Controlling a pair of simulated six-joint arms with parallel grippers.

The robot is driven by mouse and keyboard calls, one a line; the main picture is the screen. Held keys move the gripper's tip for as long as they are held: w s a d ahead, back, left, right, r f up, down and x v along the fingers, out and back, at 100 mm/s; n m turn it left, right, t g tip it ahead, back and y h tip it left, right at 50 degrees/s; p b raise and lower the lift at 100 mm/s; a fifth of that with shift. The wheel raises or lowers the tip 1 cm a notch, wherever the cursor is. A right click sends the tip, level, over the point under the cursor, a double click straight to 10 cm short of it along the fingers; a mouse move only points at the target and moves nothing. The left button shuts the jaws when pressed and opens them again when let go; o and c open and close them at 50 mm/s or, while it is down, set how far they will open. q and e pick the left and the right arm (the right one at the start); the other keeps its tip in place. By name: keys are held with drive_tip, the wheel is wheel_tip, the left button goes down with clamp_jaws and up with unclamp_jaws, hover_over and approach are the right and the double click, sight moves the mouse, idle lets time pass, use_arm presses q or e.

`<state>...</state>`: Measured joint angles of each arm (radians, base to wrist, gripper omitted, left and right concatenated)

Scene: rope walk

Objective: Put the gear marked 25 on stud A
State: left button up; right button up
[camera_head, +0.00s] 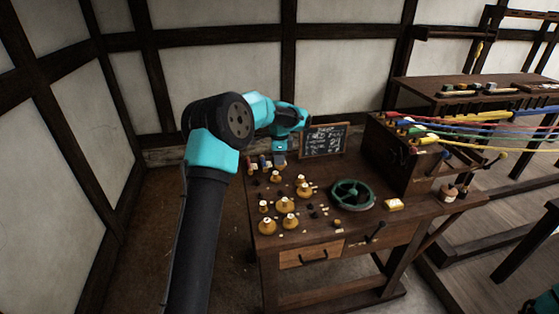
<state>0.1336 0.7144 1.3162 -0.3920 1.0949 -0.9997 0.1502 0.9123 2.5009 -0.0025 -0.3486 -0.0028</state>
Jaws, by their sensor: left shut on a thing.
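Several brass gears with pale tops stand on the left part of the wooden bench (410,205). Larger ones are the front gear (267,226), the middle gear (285,205) and the right gear (304,189). Their numbers are too small to read, so I cannot tell which is marked 25. Small dark studs (313,213) stand among them; I cannot read which is A. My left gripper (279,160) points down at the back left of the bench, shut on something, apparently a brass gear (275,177). The fingertips are small and partly unclear. My right gripper is not visible.
A small chalkboard (324,140) stands behind the gears. A wooden box (397,160) with coloured ropes (480,128) stands at the right. A drawer (311,254) is in front.

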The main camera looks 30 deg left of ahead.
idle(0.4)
use_arm(q)
drive_tip(key=s+d+f+m, duration=0.1)
drive_tip(key=d+f+m, duration=0.1)
drive_tip(key=d+m, duration=0.2)
drive_tip(key=s+d+f+m, duration=0.1)
drive_tip(key=d+f+m, duration=0.1)
drive_tip(key=d+m, duration=0.2)
drive_tip(key=s+d+f+m, duration=0.2)
drive_tip(key=d+m, duration=0.2)
drive_tip(key=d, duration=0.5)
drive_tip(key=shift+d+f, duration=0.25)
drive_tip(key=shift+d, duration=0.05)
drive_tip(key=shift+f, duration=0.2)
drive_tip(key=shift+f, duration=2.85)
drive_tip(key=shift+f, duration=0.55)
drive_tip(key=o, duration=0.9)
